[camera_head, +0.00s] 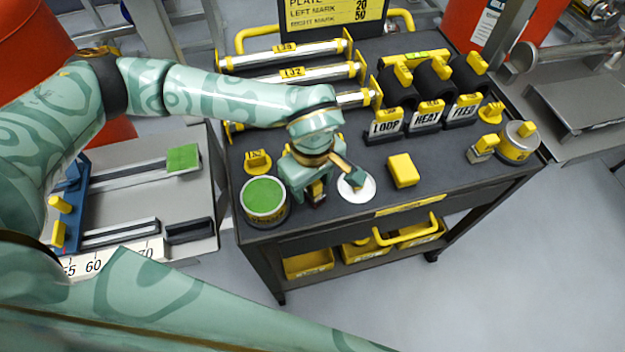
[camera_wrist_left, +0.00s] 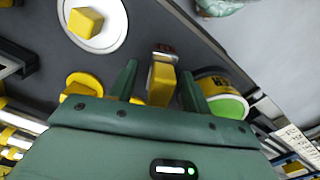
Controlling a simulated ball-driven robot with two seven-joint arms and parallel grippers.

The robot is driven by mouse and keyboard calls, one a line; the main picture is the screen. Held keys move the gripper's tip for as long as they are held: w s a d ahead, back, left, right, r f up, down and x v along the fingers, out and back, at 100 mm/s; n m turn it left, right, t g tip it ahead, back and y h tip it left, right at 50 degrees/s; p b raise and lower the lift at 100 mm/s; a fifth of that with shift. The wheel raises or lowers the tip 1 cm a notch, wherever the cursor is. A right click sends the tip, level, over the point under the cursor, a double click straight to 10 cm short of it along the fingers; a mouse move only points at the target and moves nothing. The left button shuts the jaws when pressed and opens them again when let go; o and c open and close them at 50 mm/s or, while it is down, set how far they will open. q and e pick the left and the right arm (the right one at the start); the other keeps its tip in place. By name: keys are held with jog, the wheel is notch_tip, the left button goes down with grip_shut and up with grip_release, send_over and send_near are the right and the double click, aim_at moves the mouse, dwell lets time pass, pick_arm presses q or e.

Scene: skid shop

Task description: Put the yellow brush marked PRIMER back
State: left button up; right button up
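My left gripper (camera_head: 320,188) is low over the dark cart top, between an open tin with green contents (camera_head: 264,198) and a white disc (camera_head: 356,188). In the left wrist view its two fingers stand apart on either side of a yellow block-shaped handle (camera_wrist_left: 161,82), probably the brush, with gaps beside it. In the head view the gripper mostly hides this piece. The tin (camera_wrist_left: 226,100) and the disc with a yellow knob (camera_wrist_left: 98,40) also show in the wrist view. My right gripper is out of view.
A loose yellow block (camera_head: 403,170) lies right of the disc. LOOP, HEAT and FEED holders (camera_head: 427,115) stand behind. A closed tin (camera_head: 518,143) is at the right. The cart's front right is clear.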

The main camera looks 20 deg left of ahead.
pick_arm(q)
notch_tip(320, 180, up, 12)
jog(key=p, duration=0.3)
jog(key=shift+r, duration=0.2)
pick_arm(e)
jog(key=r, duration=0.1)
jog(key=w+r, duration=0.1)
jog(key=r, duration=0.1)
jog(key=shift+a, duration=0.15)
pick_arm(q)
jog(key=shift+a, duration=0.1)
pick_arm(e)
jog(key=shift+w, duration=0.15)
